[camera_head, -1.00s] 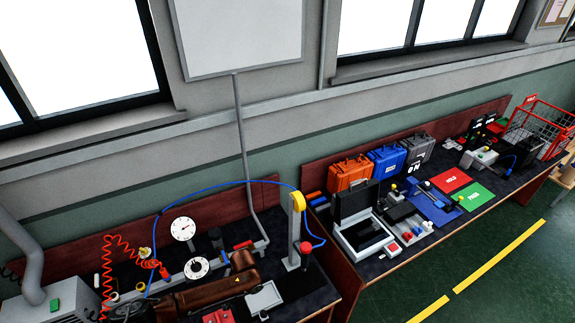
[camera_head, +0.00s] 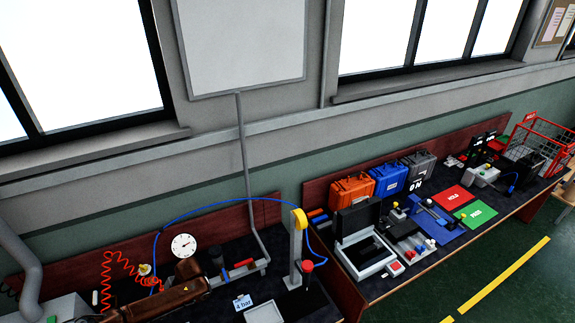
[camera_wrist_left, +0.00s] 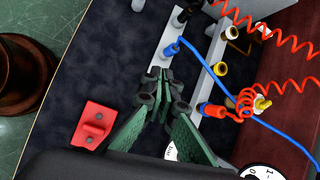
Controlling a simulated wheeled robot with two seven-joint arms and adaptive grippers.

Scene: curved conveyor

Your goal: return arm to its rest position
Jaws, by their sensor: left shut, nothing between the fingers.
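My left arm (camera_head: 175,297) shows as a brown-and-black link at the bottom left of the head view, in front of the left bench. In the left wrist view my left gripper (camera_wrist_left: 162,92) has green-padded fingers that come together at the tips. It is shut with nothing between the fingers, over the left bench near a grey rail (camera_wrist_left: 212,85) with fittings. I cannot make out its fingers in the head view. My right gripper is in neither view.
The left bench carries a gauge (camera_head: 184,245), a coiled red hose (camera_head: 106,272), a blue hose (camera_head: 222,199), a post with a yellow top (camera_head: 297,240) and a "4 bar" card (camera_head: 243,302). A red block (camera_wrist_left: 94,124) shows in the wrist view. The right bench holds several cases (camera_head: 388,178).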

